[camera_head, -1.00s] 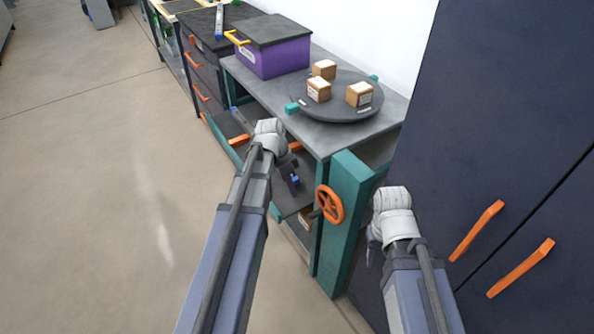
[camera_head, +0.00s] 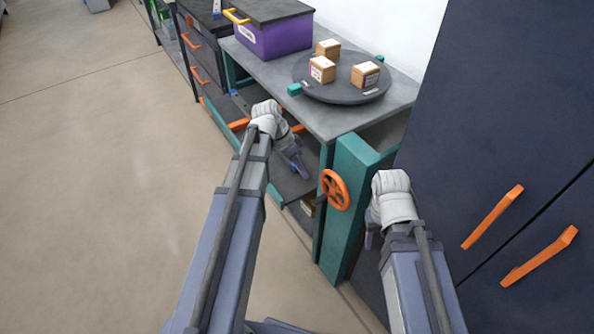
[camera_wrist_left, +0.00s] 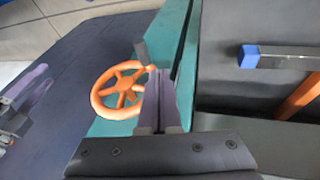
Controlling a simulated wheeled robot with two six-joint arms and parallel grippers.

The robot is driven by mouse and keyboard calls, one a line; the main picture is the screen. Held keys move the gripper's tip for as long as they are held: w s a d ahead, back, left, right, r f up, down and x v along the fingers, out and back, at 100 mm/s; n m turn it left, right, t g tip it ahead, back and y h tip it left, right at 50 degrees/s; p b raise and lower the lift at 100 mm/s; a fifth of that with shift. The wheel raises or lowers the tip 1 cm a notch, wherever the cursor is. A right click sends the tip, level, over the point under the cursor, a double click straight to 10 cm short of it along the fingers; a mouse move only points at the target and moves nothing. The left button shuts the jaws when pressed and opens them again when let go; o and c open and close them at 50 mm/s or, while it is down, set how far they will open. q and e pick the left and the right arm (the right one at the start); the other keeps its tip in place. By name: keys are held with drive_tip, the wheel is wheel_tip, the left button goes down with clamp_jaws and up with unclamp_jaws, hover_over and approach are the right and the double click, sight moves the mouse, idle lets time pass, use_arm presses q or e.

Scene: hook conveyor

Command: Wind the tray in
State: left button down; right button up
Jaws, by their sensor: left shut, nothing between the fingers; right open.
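The orange handwheel (camera_head: 335,190) is on the teal post at the front right corner of the workbench. It also shows in the left wrist view (camera_wrist_left: 118,92), with a dark crank knob (camera_wrist_left: 140,50) at its rim. A dark tray (camera_head: 285,185) with a teal edge sticks out below the bench top. My left gripper (camera_head: 304,169) is shut and empty, above the tray and left of the wheel. In the left wrist view its fingers (camera_wrist_left: 160,85) overlap the wheel's right edge; contact cannot be told. My right gripper (camera_head: 371,236) is low, right of the post, mostly hidden by its wrist.
A round dark turntable (camera_head: 342,94) with several small boxes stands on the bench top, beside a purple bin (camera_head: 273,36). Dark cabinets (camera_head: 490,110) with orange handles stand at the right. In the left wrist view a blue-ended bar (camera_wrist_left: 275,57) shows. Floor at the left is clear.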

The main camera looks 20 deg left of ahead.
sight(316, 199)
use_arm(q)
drive_tip(key=s+d+f+b, duration=0.1)
drive_tip(key=d+f+b, duration=0.2)
drive_tip(key=f+b, duration=0.1)
drive_tip(key=shift+s+d+f, duration=0.35)
drive_tip(key=shift+f, duration=0.45)
drive_tip(key=shift+b, duration=0.3)
drive_tip(key=shift+s+d+f+b, duration=0.35)
drive_tip(key=shift+d+f+b, duration=0.05)
drive_tip(key=shift+f+b, duration=0.25)
drive_tip(key=shift+w+r, duration=0.1)
drive_tip(key=shift+w, duration=0.05)
